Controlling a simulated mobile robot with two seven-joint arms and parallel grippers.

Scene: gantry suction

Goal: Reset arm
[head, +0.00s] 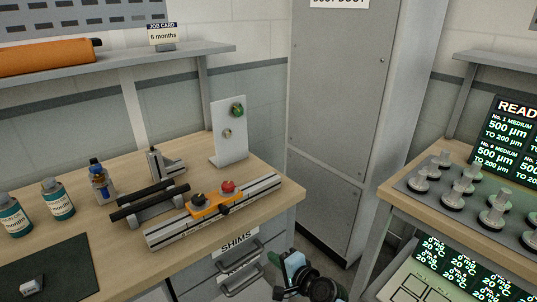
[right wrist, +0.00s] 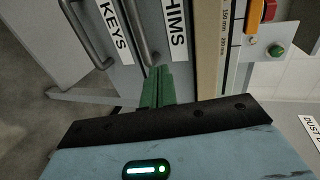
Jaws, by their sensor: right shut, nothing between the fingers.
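My right gripper (head: 275,260) is low in the head view, in front of the bench's right end and beside the drawers. In the right wrist view its green fingers (right wrist: 157,88) are closed together with nothing between them. They point toward the drawer fronts, near the handle beside the SHIMS label (right wrist: 175,25); I cannot tell the exact gap. My left gripper is not in view.
The wooden bench (head: 100,192) carries a rail fixture with an orange slider (head: 214,205), bottles (head: 58,199) and an upright white panel (head: 229,135). Drawer handles (head: 243,281) jut below the bench. A grey cabinet (head: 338,90) stands behind; another bench (head: 395,190) is at right.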

